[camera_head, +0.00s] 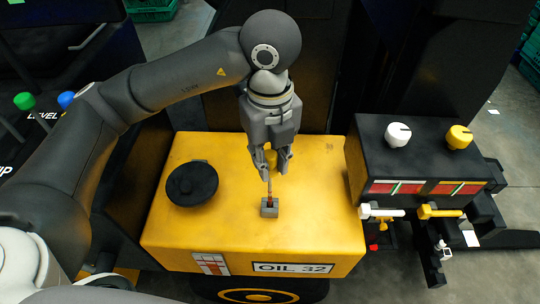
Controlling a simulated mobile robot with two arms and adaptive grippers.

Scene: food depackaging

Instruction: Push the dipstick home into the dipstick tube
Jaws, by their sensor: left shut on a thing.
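My left gripper (271,168) reaches down from above over the yellow oil tank (320,190). It is shut on the dipstick (271,158), whose yellow top shows between the fingers. The thin reddish lower part of the dipstick points down at the dipstick tube (269,208), a small grey block with an opening on top of the tank. The lower end of the dipstick appears to be at or inside the tube's mouth, and the top is well above it. How deep it sits cannot be told. My right gripper is not in view.
A round black cap (192,184) sits on the tank left of the tube. An "OIL 32" label (292,268) is on the tank's front. A black box (425,150) with white and yellow knobs and gauges stands at the right. The tank top around the tube is clear.

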